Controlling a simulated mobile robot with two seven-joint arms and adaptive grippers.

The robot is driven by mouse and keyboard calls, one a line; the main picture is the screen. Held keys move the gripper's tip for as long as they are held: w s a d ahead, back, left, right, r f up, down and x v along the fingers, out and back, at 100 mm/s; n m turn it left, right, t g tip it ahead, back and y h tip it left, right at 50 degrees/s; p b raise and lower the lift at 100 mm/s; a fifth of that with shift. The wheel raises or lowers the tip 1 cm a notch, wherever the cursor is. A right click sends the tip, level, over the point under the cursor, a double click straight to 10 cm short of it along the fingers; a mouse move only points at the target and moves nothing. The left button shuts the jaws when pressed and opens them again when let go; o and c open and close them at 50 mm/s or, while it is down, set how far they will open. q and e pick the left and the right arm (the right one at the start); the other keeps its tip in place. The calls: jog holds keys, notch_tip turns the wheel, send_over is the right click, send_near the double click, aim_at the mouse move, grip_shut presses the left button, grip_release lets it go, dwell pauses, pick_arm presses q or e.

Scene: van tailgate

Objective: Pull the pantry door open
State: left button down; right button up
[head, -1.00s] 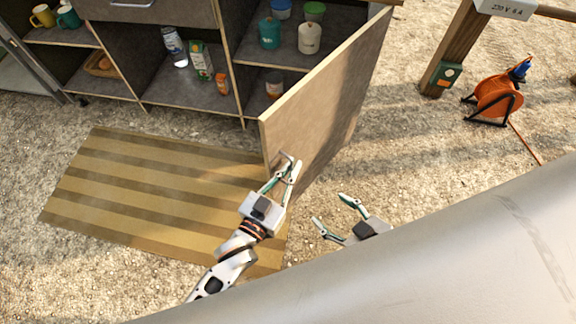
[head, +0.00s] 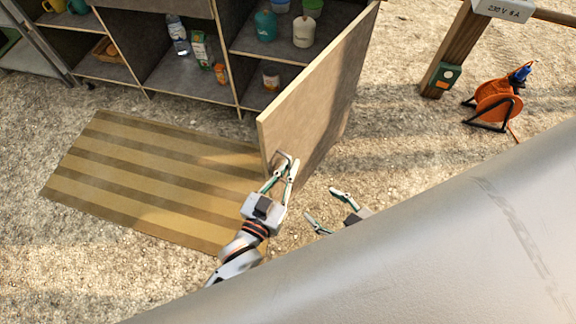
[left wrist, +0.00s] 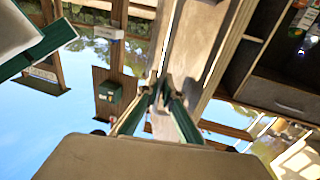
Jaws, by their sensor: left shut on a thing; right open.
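The pantry door (head: 318,110) is a light wooden panel standing wide open, swung out from the right side of the cabinet. A small handle (head: 287,157) sits near its lower front corner. My left gripper (head: 283,172) is shut on the handle; the left wrist view also shows its fingers (left wrist: 160,98) closed at the door (left wrist: 196,45). The handle itself is mostly hidden there by the fingers. My right gripper (head: 325,208) is open and empty, to the right of and below the left one, apart from the door.
The cabinet's open shelves (head: 190,75) hold bottles, cartons and jars. A striped mat (head: 150,185) lies on the gravel in front. An orange cable reel (head: 497,103) and a wooden post (head: 455,50) stand at the right. Gravel between door and post is clear.

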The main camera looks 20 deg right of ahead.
pick_arm(q)
jog(key=shift+s+f, duration=0.1)
dwell(0.4)
jog(key=c, duration=2.5)
grip_release()
jog(key=shift+c, duration=0.2)
jog(key=v, duration=0.7)
jog(key=shift+s+a, duration=0.15)
jog(key=shift+s, duration=0.05)
